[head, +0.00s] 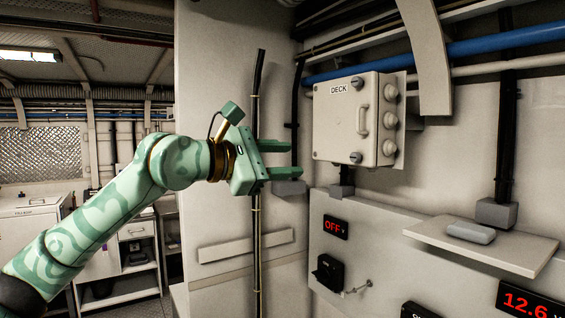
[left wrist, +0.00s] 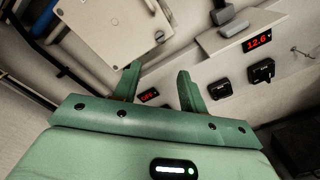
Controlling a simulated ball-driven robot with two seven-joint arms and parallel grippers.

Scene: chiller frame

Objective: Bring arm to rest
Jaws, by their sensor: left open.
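My left arm comes in from the left in the head view, raised and stretched toward the wall. Its green left gripper (head: 285,166) is open, with a gap between the two fingers and nothing between them. The gripper is left of the grey box marked DECK (head: 341,120) and appears apart from it. In the left wrist view the two fingers (left wrist: 157,92) stand apart and empty, with the box (left wrist: 115,30) beyond them at the upper left. My right gripper is in neither view.
A panel below the box carries a red OFF display (head: 335,228) and a black switch (head: 328,271). A shelf (head: 480,246) with a grey block (head: 470,232) juts out at the right. A black vertical cable (head: 257,240) runs behind the gripper. A white cabinet (head: 30,225) stands at the far left.

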